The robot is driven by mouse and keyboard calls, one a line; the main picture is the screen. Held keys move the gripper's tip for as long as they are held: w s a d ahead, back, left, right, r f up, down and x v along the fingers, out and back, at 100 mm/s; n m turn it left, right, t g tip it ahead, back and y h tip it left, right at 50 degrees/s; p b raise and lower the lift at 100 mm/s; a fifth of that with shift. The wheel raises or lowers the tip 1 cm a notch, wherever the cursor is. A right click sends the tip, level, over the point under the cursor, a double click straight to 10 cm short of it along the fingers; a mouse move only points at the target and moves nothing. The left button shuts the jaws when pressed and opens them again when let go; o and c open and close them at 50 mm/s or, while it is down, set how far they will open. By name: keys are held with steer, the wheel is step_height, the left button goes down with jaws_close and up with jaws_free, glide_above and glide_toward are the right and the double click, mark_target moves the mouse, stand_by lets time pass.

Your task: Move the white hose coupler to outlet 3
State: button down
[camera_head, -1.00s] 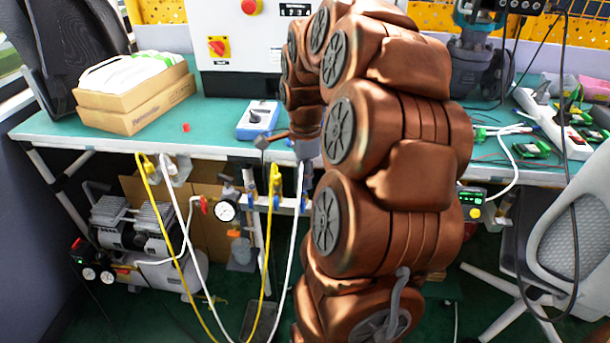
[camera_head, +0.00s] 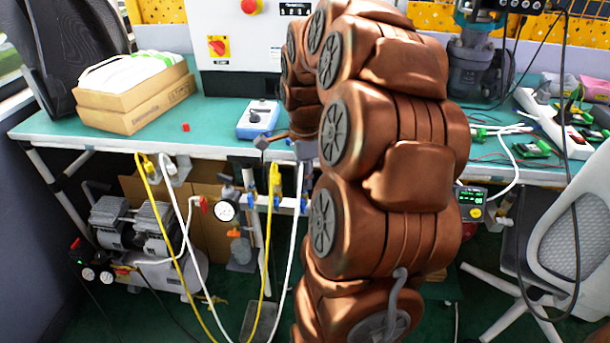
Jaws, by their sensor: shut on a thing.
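My gripper (camera_head: 307,172) is at the front edge of the bench, partly hidden behind my arm. It is shut at the upper end of the white hose (camera_head: 293,255), where the white coupler sits; the coupler itself is too small and covered to make out. The manifold (camera_head: 290,207) with blue-handled outlets runs below the bench edge, close under my gripper. A yellow connector (camera_head: 275,178) stands upright on it, just left of my gripper. Outlet numbers cannot be read, and the manifold's right end is hidden by my arm.
The yellow hose (camera_head: 180,265) and the white hose hang in loops toward the floor. A pressure gauge (camera_head: 224,212) and red valve stand left of the manifold. A blue-and-white device (camera_head: 258,119) lies on the bench (camera_head: 215,115). A compressor (camera_head: 135,228) stands below left, a chair (camera_head: 565,240) at right.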

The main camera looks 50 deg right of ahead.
steer(key=shift+f, duration=0.45)
stand_by(0.3)
steer(key=c, duration=1)
jaws_free()
step_height(320, 180, up, 12)
steer(key=shift+a, duration=0.1)
